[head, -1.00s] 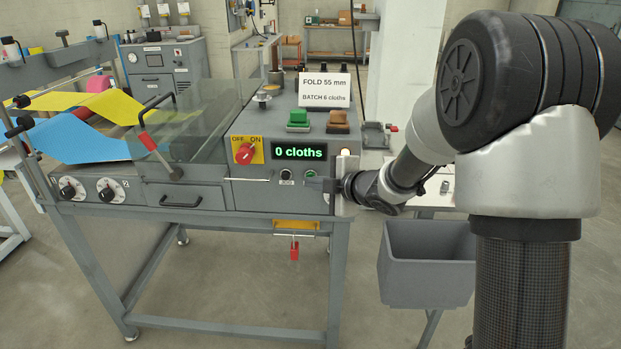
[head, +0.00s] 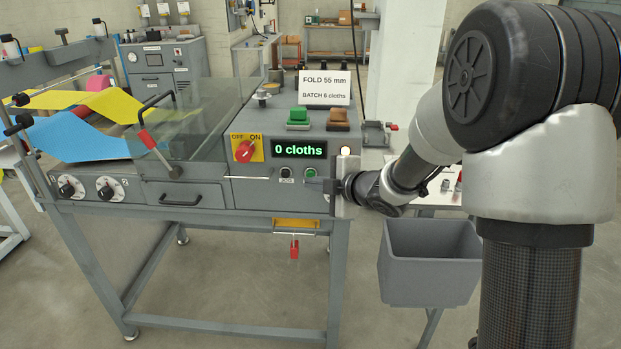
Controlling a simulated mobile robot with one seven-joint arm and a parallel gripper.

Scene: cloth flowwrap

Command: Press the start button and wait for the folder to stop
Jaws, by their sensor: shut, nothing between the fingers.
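The folder (head: 190,207) is a grey machine on a steel frame. Its front panel carries a display (head: 299,149) reading "0 cloths" in green. Below the display are a dark button marked JOG (head: 286,173) and a green button (head: 310,172), which looks like the start button. My gripper (head: 312,184) is shut and empty, its tips at the panel just below the green button. I cannot tell whether they touch it. A red rotary switch (head: 244,152) on a yellow OFF/ON plate points up towards ON. A clear guard (head: 195,125) covers the middle.
A sign (head: 325,87) on top reads "FOLD 55 mm, BATCH 6 cloths". Blue cloth (head: 75,137) and yellow cloth (head: 105,103) feed in from the left. A grey bin (head: 430,265) stands right of the folder, below my arm. The floor in front is clear.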

